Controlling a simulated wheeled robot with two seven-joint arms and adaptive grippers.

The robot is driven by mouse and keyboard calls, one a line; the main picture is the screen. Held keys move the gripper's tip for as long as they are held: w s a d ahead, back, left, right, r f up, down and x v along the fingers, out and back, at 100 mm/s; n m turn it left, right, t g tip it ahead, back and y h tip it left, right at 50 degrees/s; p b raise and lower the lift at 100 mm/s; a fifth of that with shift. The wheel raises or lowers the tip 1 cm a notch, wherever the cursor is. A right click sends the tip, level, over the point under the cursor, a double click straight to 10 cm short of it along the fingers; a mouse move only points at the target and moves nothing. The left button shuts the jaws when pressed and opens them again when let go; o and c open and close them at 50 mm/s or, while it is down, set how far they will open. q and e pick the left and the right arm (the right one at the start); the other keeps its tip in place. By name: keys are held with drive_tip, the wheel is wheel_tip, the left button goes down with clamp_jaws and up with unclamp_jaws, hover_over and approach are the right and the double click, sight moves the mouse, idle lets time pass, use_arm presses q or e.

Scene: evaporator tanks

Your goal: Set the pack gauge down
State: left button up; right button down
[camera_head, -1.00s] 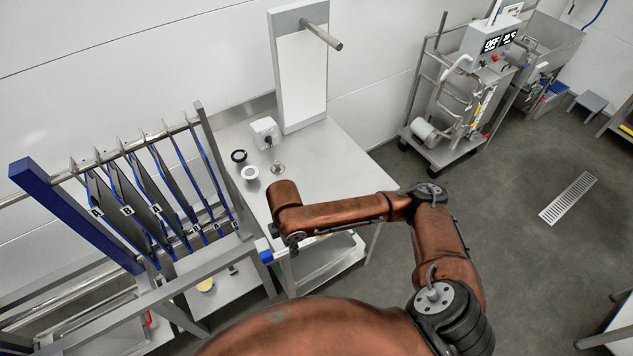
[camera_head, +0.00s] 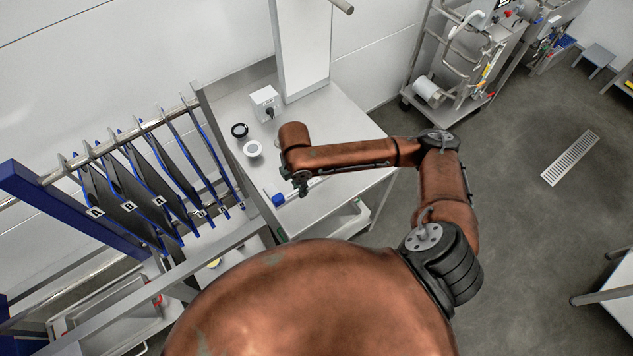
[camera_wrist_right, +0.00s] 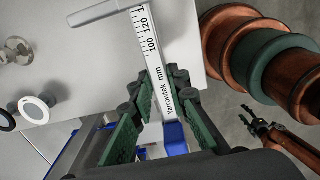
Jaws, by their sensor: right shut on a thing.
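The pack gauge (camera_wrist_right: 160,60) is a pale bar with a black millimetre scale, a grey crosspiece at one end and a blue end. My right gripper (camera_wrist_right: 165,85) is shut on it, with its green-padded fingers either side of the bar. In the head view my right gripper (camera_head: 300,186) is over the front part of the steel table (camera_head: 345,125), with the gauge's blue end (camera_head: 278,200) to its left. I cannot tell whether the gauge touches the tabletop. A copper arm end with dark jaws (camera_wrist_right: 252,117), probably my left gripper, shows small in the right wrist view.
On the table are a white box (camera_head: 265,101), a black ring (camera_head: 240,130) and a white round piece (camera_head: 252,149). A grey upright panel (camera_head: 303,45) stands at the back. A rack of hanging plates (camera_head: 150,185) is at the left. The table's right part is clear.

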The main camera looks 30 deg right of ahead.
sight(308, 184)
drive_tip(key=d+f, duration=0.1)
drive_tip(key=d, duration=0.1)
drive_tip(key=w+d+f, duration=0.1)
drive_tip(key=shift+w+d+f, duration=0.15)
drive_tip(key=shift+d+f, duration=0.2)
drive_tip(key=shift+d, duration=0.05)
drive_tip(key=f, duration=0.1)
drive_tip(key=d+f, duration=0.2)
drive_tip(key=shift+w+d, duration=0.15)
drive_tip(key=shift+w, duration=0.1)
drive_tip(key=shift+w+d+f, duration=0.1)
drive_tip(key=shift+d+f, duration=0.05)
drive_tip(key=shift+f, duration=0.05)
drive_tip(key=shift+w+d+f, duration=0.1)
drive_tip(key=shift+d+f, duration=0.05)
drive_tip(key=shift+f, duration=0.05)
drive_tip(key=f, duration=0.3)
drive_tip(key=shift+d, duration=0.2)
drive_tip(key=shift+f, duration=0.35)
drive_tip(key=c, duration=2.3)
unclamp_jaws()
drive_tip(key=shift+f+p, duration=0.1)
drive_tip(key=shift+p, duration=0.2)
use_arm(q)
drive_tip(key=shift+w+r, duration=0.35)
drive_tip(key=shift+w, duration=0.3)
use_arm(e)
drive_tip(key=o, duration=0.5)
drive_tip(key=shift+c, duration=0.2)
